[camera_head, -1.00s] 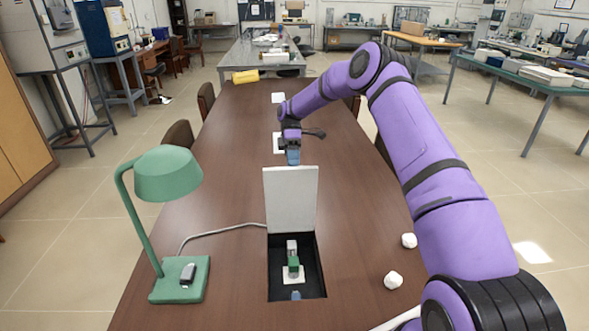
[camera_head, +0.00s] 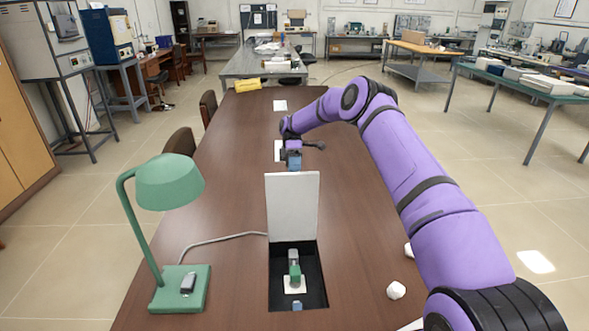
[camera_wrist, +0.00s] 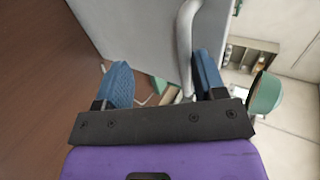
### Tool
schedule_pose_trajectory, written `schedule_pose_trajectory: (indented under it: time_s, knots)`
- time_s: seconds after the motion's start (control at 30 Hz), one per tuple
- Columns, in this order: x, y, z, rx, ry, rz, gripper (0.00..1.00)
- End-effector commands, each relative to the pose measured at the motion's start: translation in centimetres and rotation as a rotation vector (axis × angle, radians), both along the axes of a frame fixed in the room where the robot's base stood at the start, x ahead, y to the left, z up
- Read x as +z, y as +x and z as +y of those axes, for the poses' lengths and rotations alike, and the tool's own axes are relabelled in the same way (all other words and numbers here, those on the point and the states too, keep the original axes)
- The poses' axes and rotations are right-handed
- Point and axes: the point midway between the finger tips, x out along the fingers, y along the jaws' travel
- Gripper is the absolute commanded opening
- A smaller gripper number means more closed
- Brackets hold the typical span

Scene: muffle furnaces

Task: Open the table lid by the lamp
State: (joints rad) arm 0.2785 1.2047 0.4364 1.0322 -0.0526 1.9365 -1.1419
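The table lid (camera_head: 292,207) stands upright, hinged open at the far edge of a dark compartment (camera_head: 312,296) in the brown table. The green lamp (camera_head: 170,183) stands to the left of it. My gripper (camera_head: 294,161) is above and beyond the lid's top edge in the head view. In the wrist view my gripper (camera_wrist: 160,82) has its two blue fingers spread apart. The grey lid (camera_wrist: 135,30) and a curved light-grey bar (camera_wrist: 186,45) show beyond and between the fingers. The lamp's green shade (camera_wrist: 265,95) is to the right. I cannot tell whether the fingers touch the lid.
A small grey and green device (camera_head: 294,268) sits inside the compartment. A cable (camera_head: 225,238) runs from the lamp to the compartment. A yellow object (camera_head: 248,84) lies at the table's far end.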

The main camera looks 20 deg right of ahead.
Motion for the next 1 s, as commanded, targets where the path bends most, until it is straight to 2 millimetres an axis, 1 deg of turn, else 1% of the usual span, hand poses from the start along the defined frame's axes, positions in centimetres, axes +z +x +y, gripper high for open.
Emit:
schedule_pose_trajectory:
  time_s: [0.03, 0.07, 0.17, 0.4, 0.47, 0.5, 0.57, 0.67, 0.73, 1.0]
  knots:
    - [-0.7, -0.2, -0.2, -0.001, -0.006, 0.003, 0.48]
    - [-0.7, -0.2, -0.2, -0.001, -0.006, 0.003, 0.48]
    - [-0.7, -0.1, -0.2, -0.001, -0.006, 0.002, 0.43]
    - [-0.6, -0.1, -0.2, -0.003, -0.005, 0.002, 0.43]
    - [-0.4, -0.1, -0.2, -0.003, -0.005, 0.001, 0.41]
    - [-0.2, -0.1, -0.2, -0.003, -0.005, 0.001, 0.38]
    - [0.4, -0.1, -0.2, -0.003, -0.006, 0.0, 0.38]
    - [2.1, -0.1, -0.2, -0.003, -0.005, -0.002, 0.38]
    - [3.5, -0.1, -0.1, -0.001, -0.005, -0.004, 0.38]
    - [4.0, -3.9, 0.3, -0.001, -0.002, -0.001, 0.38]
